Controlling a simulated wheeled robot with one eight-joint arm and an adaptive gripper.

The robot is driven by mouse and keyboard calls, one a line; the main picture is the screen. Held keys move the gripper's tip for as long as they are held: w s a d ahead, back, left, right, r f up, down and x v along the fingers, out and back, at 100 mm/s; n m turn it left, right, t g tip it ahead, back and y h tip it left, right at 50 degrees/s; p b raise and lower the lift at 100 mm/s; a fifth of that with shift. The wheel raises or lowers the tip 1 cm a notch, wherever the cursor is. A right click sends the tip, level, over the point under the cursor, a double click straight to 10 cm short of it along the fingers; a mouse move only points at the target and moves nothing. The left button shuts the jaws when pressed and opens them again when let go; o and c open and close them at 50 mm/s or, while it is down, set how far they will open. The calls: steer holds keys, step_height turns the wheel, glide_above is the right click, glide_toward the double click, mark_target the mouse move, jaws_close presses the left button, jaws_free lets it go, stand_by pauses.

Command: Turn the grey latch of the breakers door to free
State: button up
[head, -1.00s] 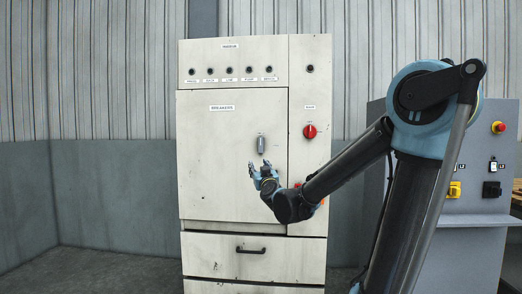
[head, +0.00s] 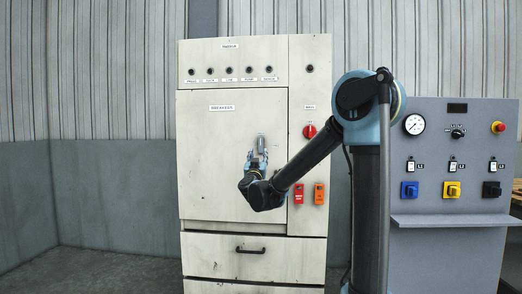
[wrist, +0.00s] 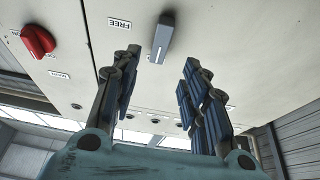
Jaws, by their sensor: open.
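The grey latch (head: 261,143) is a small upright handle on the breakers door (head: 215,165), near the door's right edge. In the wrist view the latch (wrist: 163,35) shows just past my fingertips, with a white mark on it. A FREE label (wrist: 119,24) is beside it, to the left in that view. My gripper (head: 257,156) is at the lower end of the latch in the head view. In the wrist view my gripper (wrist: 160,62) is open, its fingers either side of the latch's line. I cannot tell whether they touch it.
A red rotary switch (head: 310,131) is to the right of the door, with a red switch (head: 299,193) and an orange switch (head: 319,193) below. A drawer handle (head: 250,250) is under the door. A grey control panel (head: 455,255) stands at right.

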mark_target(261, 145)
steer(key=x, duration=1)
jaws_close()
steer(key=shift+d, duration=0.15)
